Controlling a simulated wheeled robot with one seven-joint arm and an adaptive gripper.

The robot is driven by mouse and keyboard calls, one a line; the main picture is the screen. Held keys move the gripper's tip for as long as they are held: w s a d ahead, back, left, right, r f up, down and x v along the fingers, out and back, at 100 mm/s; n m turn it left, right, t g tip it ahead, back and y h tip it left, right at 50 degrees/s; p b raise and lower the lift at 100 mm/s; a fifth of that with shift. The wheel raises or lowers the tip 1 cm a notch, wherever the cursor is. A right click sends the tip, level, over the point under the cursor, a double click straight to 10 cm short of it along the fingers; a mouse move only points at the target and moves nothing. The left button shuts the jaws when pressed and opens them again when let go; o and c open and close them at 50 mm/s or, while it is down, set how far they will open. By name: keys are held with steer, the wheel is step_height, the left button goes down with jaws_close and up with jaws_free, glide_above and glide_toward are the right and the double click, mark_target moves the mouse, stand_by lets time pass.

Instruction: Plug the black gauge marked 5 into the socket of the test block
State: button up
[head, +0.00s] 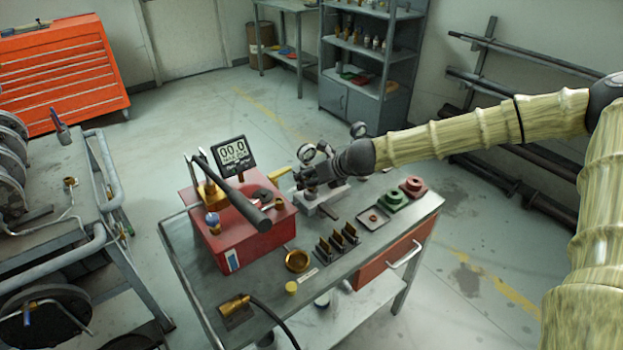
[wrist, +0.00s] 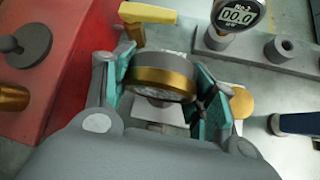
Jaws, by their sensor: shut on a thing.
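My gripper (wrist: 163,88) is shut on a round gauge (wrist: 155,72), with teal finger pads on both sides of its case. The gauge shows a dark grey and brass-coloured band; its face is turned so that I cannot read a number. A pale square surface (wrist: 172,112) lies just below the gauge; I cannot tell whether they touch. In the head view my gripper (head: 308,182) is over the cart, right of the red block (head: 245,240). The red block also shows in the wrist view (wrist: 60,90). I cannot make out the socket under the held gauge.
A grey rack (wrist: 255,47) holds a digital gauge marked No.3 (wrist: 238,17), with an empty round holder (wrist: 285,48) beside it. A yellow handle (wrist: 147,14) is close by the gripper. A digital display (head: 234,155) and black lever (head: 240,195) rise from the red block.

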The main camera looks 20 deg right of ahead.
steer(key=shift+f, duration=0.1)
steer(key=o, duration=1.2)
steer(key=shift+v, duration=6)
